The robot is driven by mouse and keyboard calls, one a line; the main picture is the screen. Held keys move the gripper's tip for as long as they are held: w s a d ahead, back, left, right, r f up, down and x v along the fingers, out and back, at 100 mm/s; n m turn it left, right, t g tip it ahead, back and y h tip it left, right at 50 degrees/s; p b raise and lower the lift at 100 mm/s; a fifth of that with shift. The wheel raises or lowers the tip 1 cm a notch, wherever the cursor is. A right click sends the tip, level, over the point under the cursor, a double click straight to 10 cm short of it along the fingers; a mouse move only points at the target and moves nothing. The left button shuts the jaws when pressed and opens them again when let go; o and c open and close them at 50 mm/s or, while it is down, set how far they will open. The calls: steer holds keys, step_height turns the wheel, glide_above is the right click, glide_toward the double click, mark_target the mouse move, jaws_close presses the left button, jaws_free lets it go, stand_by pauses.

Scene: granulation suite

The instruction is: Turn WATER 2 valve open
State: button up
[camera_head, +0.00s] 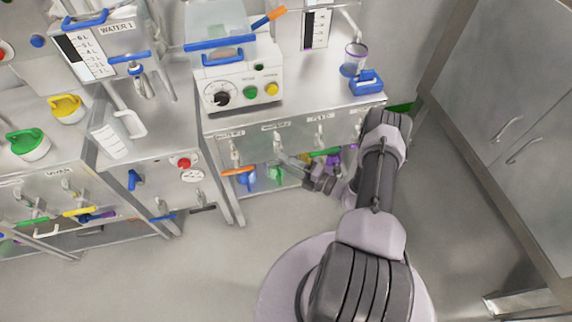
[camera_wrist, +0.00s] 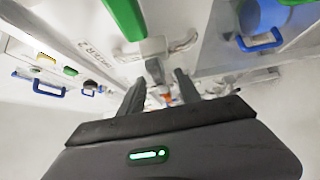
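My gripper (camera_head: 287,160) reaches under the front edge of the middle bench, among its row of valves. In the wrist view its two dark fingers (camera_wrist: 158,88) are apart, with a grey valve part (camera_wrist: 155,70) just beyond and between them. I cannot tell whether they touch it. A green lever (camera_wrist: 125,18) rises at the top of the wrist view, beside the white valve body. A nearby label (camera_wrist: 90,52) is partly legible and seems to end in "2". In the head view, an orange lever (camera_head: 238,171) is left of my gripper; the bench labels are too small to read.
Grey cabinets (camera_head: 500,75) stand at the right. The floor in front is clear.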

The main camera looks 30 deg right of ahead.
steer(key=shift+w, duration=0.15)
jaws_close()
steer(key=shift+r+p, duration=0.2)
steer(key=shift+p, duration=0.15)
steer(key=n+g+h+p, duration=0.2)
steer(key=n+h+p, duration=0.1)
steer(key=n+g+h+p, duration=0.2)
steer(key=n+h+p, duration=0.1)
steer(key=h+p, duration=0.1)
steer(key=a+n+g+h+p, duration=0.1)
steer(key=n+g+h+p, duration=0.1)
steer(key=g+h+p, duration=0.1)
steer(key=shift+w+a+r+n+h+p, duration=0.15)
steer(key=shift+r+n+h+p, duration=0.25)
steer(key=shift+p, duration=0.3)
steer(key=shift+h, duration=0.3)
stand_by(0.7)
